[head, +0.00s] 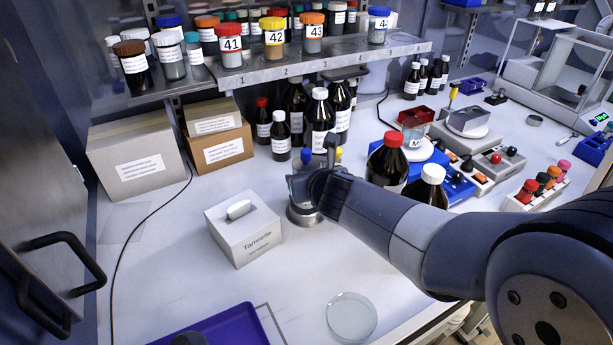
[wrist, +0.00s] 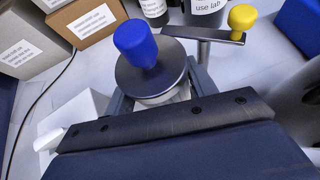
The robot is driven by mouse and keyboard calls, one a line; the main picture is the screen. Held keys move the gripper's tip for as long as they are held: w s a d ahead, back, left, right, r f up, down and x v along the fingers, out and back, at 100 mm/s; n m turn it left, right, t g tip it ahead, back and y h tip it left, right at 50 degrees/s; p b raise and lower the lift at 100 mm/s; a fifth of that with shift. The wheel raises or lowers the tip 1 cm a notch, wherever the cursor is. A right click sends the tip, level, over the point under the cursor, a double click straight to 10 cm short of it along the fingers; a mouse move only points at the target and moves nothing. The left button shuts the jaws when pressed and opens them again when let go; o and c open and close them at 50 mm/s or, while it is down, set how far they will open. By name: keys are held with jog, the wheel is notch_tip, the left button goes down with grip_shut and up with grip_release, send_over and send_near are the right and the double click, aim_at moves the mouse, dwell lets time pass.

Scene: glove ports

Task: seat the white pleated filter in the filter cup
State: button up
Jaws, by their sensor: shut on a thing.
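My gripper (head: 306,192) is low over the white bench, at a round metal base (head: 303,216) that may be the filter cup. In the wrist view its jaws (wrist: 160,92) are shut on a pale round piece (wrist: 163,98), which looks like the white pleated filter. A grey disc with a blue knob (wrist: 136,42) covers most of this piece, so its pleats and underside are hidden. I cannot tell whether the piece is inside the cup or above it. A metal arm with a yellow knob (wrist: 242,17) is just right of the disc.
A white tissue box (head: 243,232) stands close on the left. Brown bottles (head: 387,163) stand to the right and behind. A glass dish (head: 351,316) and a blue tray (head: 222,328) are in front. Cardboard boxes (head: 137,162) stand at the back left, under the shelf (head: 300,68).

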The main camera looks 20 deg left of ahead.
jog(key=shift+f+b, duration=1.75)
jog(key=shift+f, duration=0.1)
jog(key=o, duration=1.2)
jog(key=shift+o, duration=0.2)
jog(key=shift+d+r, duration=0.1)
jog(key=shift+r, duration=0.05)
jog(key=p+v, duration=0.4)
jog(key=v, duration=0.6)
jog(key=shift+s+d+r, duration=0.15)
jog(key=shift+s, duration=0.1)
